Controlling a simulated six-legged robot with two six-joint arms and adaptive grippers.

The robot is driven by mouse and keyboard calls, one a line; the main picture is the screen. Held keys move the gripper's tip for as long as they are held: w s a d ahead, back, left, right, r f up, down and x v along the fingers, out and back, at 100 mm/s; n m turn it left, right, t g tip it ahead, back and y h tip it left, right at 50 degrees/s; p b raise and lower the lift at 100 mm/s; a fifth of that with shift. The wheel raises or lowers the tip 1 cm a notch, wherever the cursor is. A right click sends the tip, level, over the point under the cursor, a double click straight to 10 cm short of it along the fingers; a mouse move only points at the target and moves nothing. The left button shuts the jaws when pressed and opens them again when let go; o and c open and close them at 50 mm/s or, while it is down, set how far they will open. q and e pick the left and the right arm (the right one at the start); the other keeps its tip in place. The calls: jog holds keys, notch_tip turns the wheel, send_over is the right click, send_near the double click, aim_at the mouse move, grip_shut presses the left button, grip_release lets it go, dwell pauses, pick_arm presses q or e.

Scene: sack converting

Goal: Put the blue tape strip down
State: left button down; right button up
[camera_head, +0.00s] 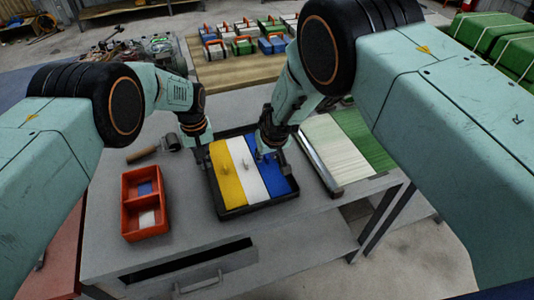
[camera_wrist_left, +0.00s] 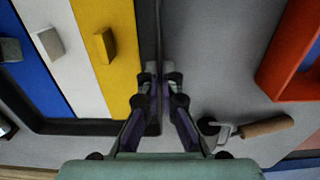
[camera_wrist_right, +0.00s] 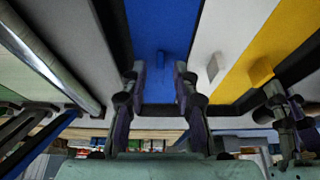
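The blue tape strip (camera_head: 274,180) lies flat in the black tray (camera_head: 238,214), to the right of the white strip (camera_head: 246,173) and the yellow strip (camera_head: 226,177). My right gripper (camera_wrist_right: 160,70) is over the blue strip. Its fingertips are apart, with the strip's small blue tab (camera_wrist_right: 160,61) showing between them and not pinched. My right gripper hides part of the blue strip in the head view. My left gripper (camera_wrist_left: 161,75) is at the tray's left rim, its fingertips close together on either side of the rim.
An orange two-part box (camera_head: 144,216) stands left of the tray. A roller with a wooden handle (camera_head: 143,154) lies behind it. A metal bar (camera_head: 322,165) and a green sheet (camera_head: 362,136) lie right of the tray. Several coloured cases (camera_head: 243,45) stand behind the table.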

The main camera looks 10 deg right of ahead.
aim_at(270, 170)
jog(key=shift+r, duration=0.4)
jog(key=v, duration=0.7)
jog(key=shift+s, duration=0.1)
dwell(0.5)
pick_arm(q)
jog(key=c, duration=1.4)
grip_release()
jog(key=shift+c, duration=0.2)
notch_tip(270, 170, up, 12)
pick_arm(e)
jog(key=shift+f, duration=0.1)
